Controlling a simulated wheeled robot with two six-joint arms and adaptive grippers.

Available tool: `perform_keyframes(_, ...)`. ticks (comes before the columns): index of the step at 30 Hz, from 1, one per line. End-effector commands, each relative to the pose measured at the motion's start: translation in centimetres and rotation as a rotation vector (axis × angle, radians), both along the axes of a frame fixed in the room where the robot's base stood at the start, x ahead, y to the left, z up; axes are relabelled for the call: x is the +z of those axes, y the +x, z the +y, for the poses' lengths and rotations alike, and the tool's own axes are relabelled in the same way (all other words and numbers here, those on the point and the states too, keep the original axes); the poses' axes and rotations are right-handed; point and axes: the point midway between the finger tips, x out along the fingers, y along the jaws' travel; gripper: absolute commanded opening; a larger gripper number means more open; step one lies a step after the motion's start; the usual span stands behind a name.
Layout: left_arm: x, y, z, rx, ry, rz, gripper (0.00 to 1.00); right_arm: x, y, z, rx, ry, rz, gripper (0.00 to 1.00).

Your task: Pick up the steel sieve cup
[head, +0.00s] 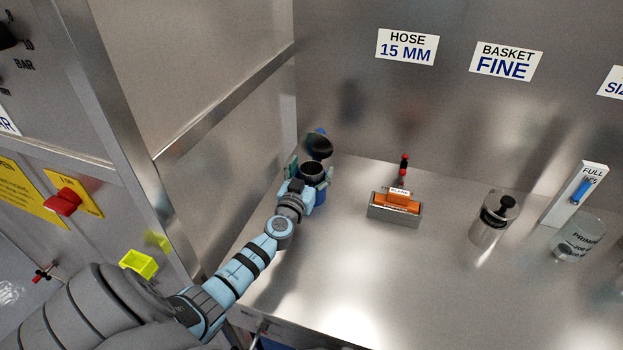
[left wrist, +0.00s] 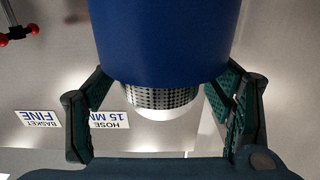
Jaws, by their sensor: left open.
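The steel sieve cup (left wrist: 160,97) shows in the left wrist view as a perforated metal band with a pale smooth rim, sticking out past the end of a blue cylindrical body (left wrist: 165,40). Most of the cup is hidden by that body. In the head view the blue body (head: 320,194) stands at the left of the steel bench, with a dark round opening on top; I cannot make out the cup there. My left gripper (head: 308,172) is open, its fingers on either side of the blue body. In the left wrist view (left wrist: 165,108) I cannot tell whether the fingers touch it.
A black round lid (head: 319,147) is just behind the blue body. An orange block in a grey tray (head: 394,214), a steel canister (head: 491,226) and a glass beaker (head: 577,238) stand to the right. The left metal wall (head: 200,180) is close. The front bench is clear.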

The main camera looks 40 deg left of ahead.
Motion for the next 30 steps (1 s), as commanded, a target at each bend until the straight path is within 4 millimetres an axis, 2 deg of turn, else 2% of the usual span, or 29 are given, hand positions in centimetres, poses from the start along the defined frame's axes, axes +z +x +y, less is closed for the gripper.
perform_keyframes(5, -0.1, 0.0, 0.0, 0.0, 0.0, 0.001, 0.74, 0.0, 0.1, 0.0, 0.0, 0.0, -0.001, 0.37)
perform_keyframes(15, 0.0, 0.0, 0.0, 0.0, 0.0, 0.001, 0.21, 0.0, 0.1, 0.0, 0.0, 0.0, -0.001, 0.37)
perform_keyframes(16, 0.0, 0.0, 0.0, 0.0, 0.0, 0.0, 0.21, 0.0, 0.1, 0.0, 0.0, 0.0, -0.001, 0.37)
perform_keyframes(17, 0.0, 0.0, 0.0, 0.0, 0.0, 0.0, 0.16, 0.0, 0.1, 0.0, 0.0, 0.0, -0.001, 0.37)
perform_keyframes(25, 0.7, 0.0, 0.0, 0.0, -0.002, -0.001, 0.16, 0.6, 0.1, 0.1, 0.0, 0.001, 0.0, 0.37)
perform_keyframes(30, 3.8, 0.0, 0.0, -0.001, -0.002, -0.002, 0.16, 3.1, 0.0, 0.2, -0.001, 0.003, 0.0, 0.37)
